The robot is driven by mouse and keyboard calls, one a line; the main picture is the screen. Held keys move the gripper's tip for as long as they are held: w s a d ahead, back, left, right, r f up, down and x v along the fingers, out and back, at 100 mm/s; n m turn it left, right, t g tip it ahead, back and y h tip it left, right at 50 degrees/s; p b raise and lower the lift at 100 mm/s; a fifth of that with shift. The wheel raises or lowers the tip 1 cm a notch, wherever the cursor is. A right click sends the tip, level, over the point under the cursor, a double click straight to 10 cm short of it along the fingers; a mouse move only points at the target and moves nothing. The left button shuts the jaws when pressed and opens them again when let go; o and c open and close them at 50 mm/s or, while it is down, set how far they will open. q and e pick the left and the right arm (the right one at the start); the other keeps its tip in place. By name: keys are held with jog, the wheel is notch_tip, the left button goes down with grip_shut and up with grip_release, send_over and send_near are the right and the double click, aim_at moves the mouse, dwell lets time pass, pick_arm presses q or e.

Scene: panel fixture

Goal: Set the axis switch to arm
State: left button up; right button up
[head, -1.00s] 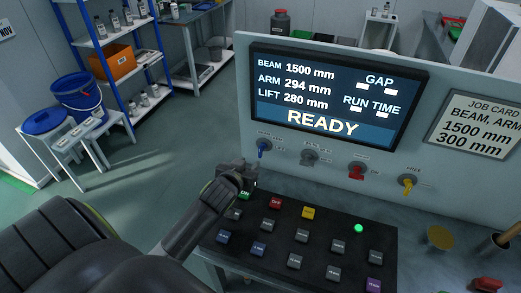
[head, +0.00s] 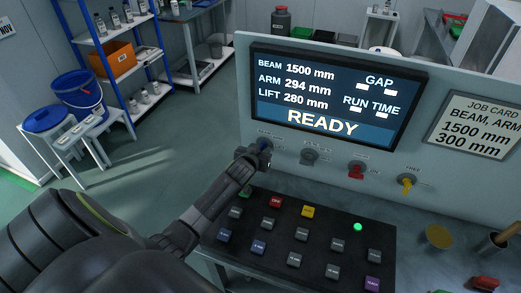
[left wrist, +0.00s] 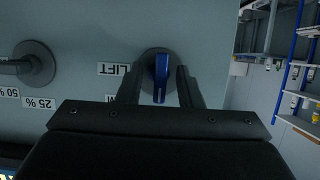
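The axis switch is a blue lever knob (left wrist: 161,80) on a round grey base on the panel face. In the left wrist view a LIFT label (left wrist: 114,69) sits beside it, and another label is mostly hidden by a finger. My left gripper (left wrist: 158,86) is open, with one finger on each side of the blue lever and a gap showing on both sides. In the head view the left gripper (head: 260,152) is at the panel's left end and covers most of the switch. My right gripper is not in view.
The screen (head: 335,95) reads BEAM 1500 mm, ARM 294 mm, LIFT 280 mm, READY. Grey (head: 309,156), red (head: 356,170) and yellow (head: 406,181) knobs stand to the right. A button box (head: 318,236) lies below, with a green light. A job card (head: 475,124) hangs at right.

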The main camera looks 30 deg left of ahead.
pick_arm(q)
jog(key=shift+c, duration=0.3)
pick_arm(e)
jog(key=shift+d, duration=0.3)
pick_arm(q)
grip_shut()
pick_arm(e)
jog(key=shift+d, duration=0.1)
pick_arm(q)
jog(key=m+y+b, duration=0.1)
jog(key=m+y, duration=0.1)
jog(key=shift+w+d+f+m+b, duration=0.1)
jog(key=shift+f+m+b, duration=0.05)
jog(key=shift+m+b, duration=0.25)
jog(key=m+y+b, duration=0.2)
jog(key=m, duration=0.1)
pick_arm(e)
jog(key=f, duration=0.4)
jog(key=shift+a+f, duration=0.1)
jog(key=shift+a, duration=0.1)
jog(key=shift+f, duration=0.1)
pick_arm(q)
jog(key=shift+o, duration=0.3)
grip_release()
